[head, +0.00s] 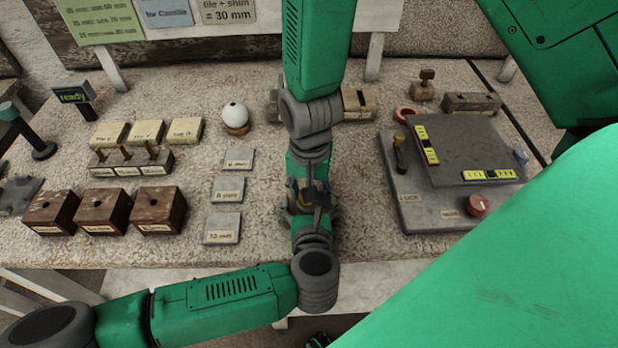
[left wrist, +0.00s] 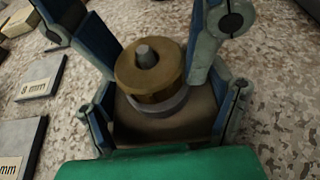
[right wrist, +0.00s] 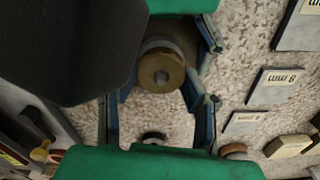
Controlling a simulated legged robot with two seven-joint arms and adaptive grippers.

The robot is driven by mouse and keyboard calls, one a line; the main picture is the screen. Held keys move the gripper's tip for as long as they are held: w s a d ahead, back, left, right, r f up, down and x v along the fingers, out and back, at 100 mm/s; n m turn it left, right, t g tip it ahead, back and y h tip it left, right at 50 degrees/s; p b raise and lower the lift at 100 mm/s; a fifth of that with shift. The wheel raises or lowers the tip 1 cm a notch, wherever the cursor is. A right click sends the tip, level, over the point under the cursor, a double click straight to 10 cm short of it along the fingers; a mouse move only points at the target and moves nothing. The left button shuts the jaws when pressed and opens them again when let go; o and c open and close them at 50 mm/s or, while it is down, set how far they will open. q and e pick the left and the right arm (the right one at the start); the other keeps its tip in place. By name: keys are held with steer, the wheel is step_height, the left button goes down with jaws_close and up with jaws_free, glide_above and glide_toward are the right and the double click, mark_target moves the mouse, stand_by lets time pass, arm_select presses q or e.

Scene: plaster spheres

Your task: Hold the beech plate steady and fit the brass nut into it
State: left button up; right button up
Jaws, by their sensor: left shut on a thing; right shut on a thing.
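Both my grippers meet near the middle of the bench in the head view. My left gripper (head: 304,212) is shut on a brown piece that I take for the beech plate (left wrist: 165,122); it shows between the finger links in the left wrist view. My right gripper (head: 309,182) is shut on the brass nut (right wrist: 161,71), which sits between its fingers. In the left wrist view the brass nut (left wrist: 148,75) is above a grey collar on the brown piece, and a grey pin shows at its centre. How far it is seated, I cannot tell.
Tiles marked in mm (head: 228,190) lie left of the grippers. A grey fixture (head: 445,180) with a red knob (head: 479,206) stands right. Bench between tiles and fixture is partly free.

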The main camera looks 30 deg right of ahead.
steer(key=m, duration=1.1)
steer(key=shift+w+a, duration=0.15)
steer(key=o, duration=1.2)
steer(key=shift+c, duration=1.2)
